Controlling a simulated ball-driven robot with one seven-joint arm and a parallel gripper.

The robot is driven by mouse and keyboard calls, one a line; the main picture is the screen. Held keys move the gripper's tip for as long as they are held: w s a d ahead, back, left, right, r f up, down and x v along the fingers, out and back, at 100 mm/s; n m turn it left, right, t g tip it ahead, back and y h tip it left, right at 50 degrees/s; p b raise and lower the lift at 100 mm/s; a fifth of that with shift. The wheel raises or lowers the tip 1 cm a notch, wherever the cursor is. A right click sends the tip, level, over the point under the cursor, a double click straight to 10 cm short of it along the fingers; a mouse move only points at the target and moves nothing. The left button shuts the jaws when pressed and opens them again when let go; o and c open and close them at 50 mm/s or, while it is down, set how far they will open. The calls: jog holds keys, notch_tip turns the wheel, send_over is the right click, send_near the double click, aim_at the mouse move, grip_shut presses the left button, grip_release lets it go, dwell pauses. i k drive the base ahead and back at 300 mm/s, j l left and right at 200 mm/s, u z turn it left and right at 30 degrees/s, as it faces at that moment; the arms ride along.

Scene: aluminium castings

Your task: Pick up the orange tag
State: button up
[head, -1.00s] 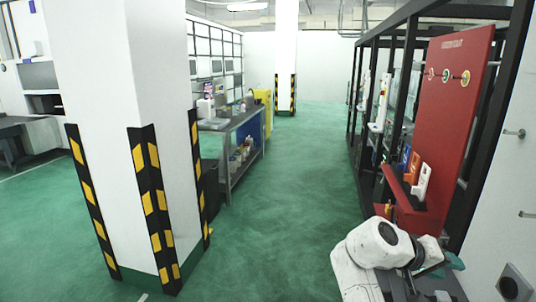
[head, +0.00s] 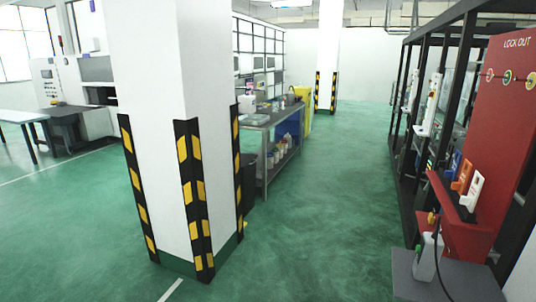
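An orange tag (head: 462,177) stands upright at the right of the head view, on the shelf of a red lockout board (head: 506,130). A white tag (head: 473,192) stands just to its right and nearer to me, and a blue tag (head: 453,164) stands behind it to the left. The tags are close together, and the white one partly overlaps the orange one. My gripper is not in view.
A striped white pillar (head: 160,130) stands at left centre. Beyond it is a metal workbench (head: 262,122). A white bottle (head: 428,257) stands on a grey surface (head: 470,282) below the board. The green floor (head: 320,210) between pillar and board is open.

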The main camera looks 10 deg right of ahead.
aim_at(460, 185)
jog(key=z, duration=5.05)
jog(key=k+j+z, duration=0.25)
jog(key=k+z, duration=0.15)
jog(key=k, duration=0.4)
jog(key=k+z, duration=0.45)
jog(key=k, duration=0.3)
jog(key=k+l+u, duration=0.2)
jog(key=k, duration=0.35)
jog(key=k+j+u, duration=0.1)
jog(key=k+u, duration=0.15)
jog(key=k, duration=0.25)
jog(key=k+j+u, duration=0.2)
jog(key=k, duration=0.35)
jog(key=k+u, duration=0.25)
jog(key=k, duration=0.3)
jog(key=j, duration=0.1)
